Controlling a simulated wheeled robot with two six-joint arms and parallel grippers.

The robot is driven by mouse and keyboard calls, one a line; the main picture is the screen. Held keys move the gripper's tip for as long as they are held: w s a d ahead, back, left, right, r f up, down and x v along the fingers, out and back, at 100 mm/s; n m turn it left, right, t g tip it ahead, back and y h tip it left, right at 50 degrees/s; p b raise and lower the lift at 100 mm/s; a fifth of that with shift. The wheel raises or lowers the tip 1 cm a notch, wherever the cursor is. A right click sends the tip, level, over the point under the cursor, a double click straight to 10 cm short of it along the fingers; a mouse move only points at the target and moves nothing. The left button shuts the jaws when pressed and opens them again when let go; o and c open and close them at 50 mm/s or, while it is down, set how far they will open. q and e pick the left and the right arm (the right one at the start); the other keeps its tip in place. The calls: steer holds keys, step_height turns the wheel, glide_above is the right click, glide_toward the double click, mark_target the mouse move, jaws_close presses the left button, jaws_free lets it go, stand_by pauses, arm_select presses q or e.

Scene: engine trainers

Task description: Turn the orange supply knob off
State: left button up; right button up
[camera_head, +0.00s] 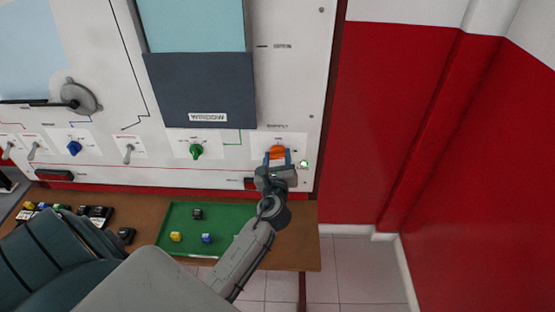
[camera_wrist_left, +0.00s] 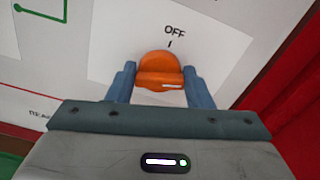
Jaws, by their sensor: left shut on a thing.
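The orange supply knob (camera_head: 277,152) sits on a white label at the lower right of the white panel. It also shows in the left wrist view (camera_wrist_left: 159,68), below the printed word OFF and its tick mark. A white mark on the knob's grip bar lies toward the right. My left gripper (camera_head: 277,159) reaches up to the knob, with its two blue fingers on either side of it; in the left wrist view my gripper (camera_wrist_left: 160,84) is shut on the knob's bar. My right gripper is not in view.
A lit green lamp (camera_head: 304,163) is right of the knob. A green knob (camera_head: 196,151), a blue knob (camera_head: 74,148) and toggle switches line the panel. Below, a green tray (camera_head: 174,216) with small blocks lies on the brown bench (camera_head: 307,238). A red wall (camera_head: 400,110) stands right.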

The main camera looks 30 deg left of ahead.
arm_select(q)
steer(key=n+b, duration=0.1)
steer(key=n, duration=0.2)
steer(key=shift+a+f+n, duration=0.1)
steer(key=shift+f+n, duration=0.05)
steer(key=shift+n, duration=0.25)
steer(key=n+b, duration=0.3)
steer(key=n, duration=0.1)
steer(key=shift+f+n, duration=0.1)
steer(key=shift+n, duration=0.2)
steer(key=n+b, duration=0.2)
steer(key=n, duration=0.2)
steer(key=shift+f, duration=0.1)
steer(key=shift+s+a+n+b, duration=0.1)
steer(key=shift+n+b, duration=0.65)
steer(key=shift+n, duration=0.65)
steer(key=o, duration=1)
